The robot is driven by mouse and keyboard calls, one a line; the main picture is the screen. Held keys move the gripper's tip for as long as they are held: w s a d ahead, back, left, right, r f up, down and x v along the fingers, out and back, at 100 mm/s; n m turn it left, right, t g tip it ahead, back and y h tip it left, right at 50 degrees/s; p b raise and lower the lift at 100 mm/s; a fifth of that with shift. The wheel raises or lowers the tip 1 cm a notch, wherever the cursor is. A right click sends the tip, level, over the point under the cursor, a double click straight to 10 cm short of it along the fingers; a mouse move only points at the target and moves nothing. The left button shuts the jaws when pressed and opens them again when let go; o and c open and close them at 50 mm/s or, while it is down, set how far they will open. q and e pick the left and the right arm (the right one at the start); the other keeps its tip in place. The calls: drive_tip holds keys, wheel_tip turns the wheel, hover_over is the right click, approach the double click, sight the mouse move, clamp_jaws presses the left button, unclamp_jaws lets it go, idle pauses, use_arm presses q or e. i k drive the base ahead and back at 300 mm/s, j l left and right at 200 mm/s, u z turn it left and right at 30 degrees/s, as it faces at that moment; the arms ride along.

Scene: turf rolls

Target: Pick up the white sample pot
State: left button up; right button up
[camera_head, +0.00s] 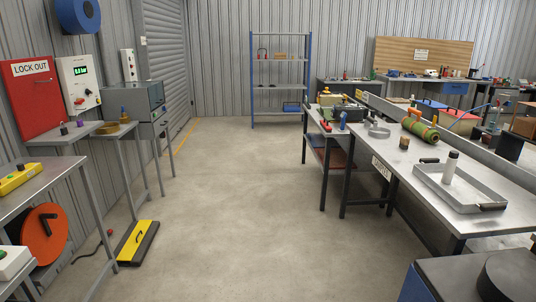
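A white cylindrical pot with a darker top (451,168), which looks like the white sample pot, stands upright at the grey metal tray (474,200) on the right-hand workbench (384,160). It is some distance ahead and to the right. Neither of my grippers is in view, and nothing is seen touching the pot.
A rolled green turf piece with orange bands (420,130) and a small brown pot (404,143) share the bench. A dark-topped blue unit (465,280) fills the bottom right. A yellow-and-black floor item (137,243) lies at left. The middle concrete floor is clear.

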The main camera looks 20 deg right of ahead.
sight(450, 168)
drive_tip(key=i+z, duration=0.35)
drive_tip(key=i, duration=0.45)
drive_tip(key=i+j+z, duration=0.1)
drive_tip(key=i+z, duration=0.25)
drive_tip(key=i, duration=0.5)
